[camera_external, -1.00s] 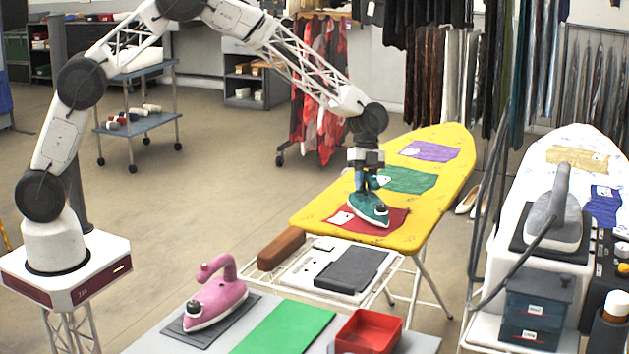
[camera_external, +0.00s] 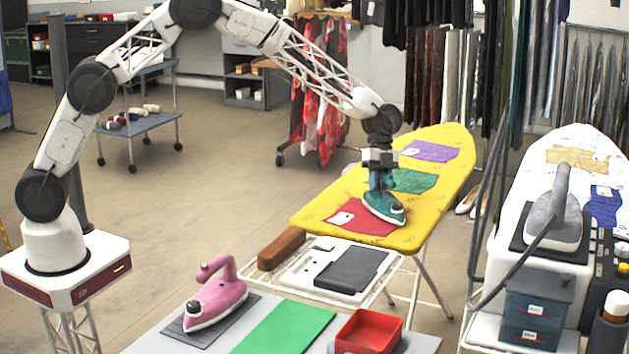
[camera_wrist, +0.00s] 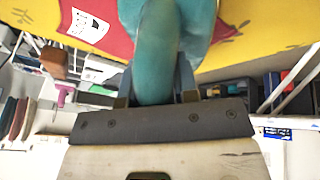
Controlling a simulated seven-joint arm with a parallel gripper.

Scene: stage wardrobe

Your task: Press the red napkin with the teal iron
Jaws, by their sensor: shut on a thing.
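The teal iron (camera_external: 384,207) rests over the right end of the red napkin (camera_external: 352,218), on the near part of the yellow ironing board (camera_external: 437,195). My gripper (camera_external: 380,182) is shut on the iron's handle from above. In the wrist view the teal handle (camera_wrist: 156,60) runs between the fingers, and the red napkin (camera_wrist: 118,38) with its white label shows to the left of the iron. The iron covers the napkin's right part. I cannot tell whether the soleplate presses flat on the cloth.
A green cloth (camera_external: 412,181) and a purple cloth (camera_external: 431,149) lie farther along the board. A dark rest pad (camera_external: 350,269) is at the board's near end, beside a brown sleeve form (camera_external: 281,247). A pink iron (camera_external: 214,303) and red tray (camera_external: 368,333) stand in front. A grey iron (camera_external: 555,222) is at right.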

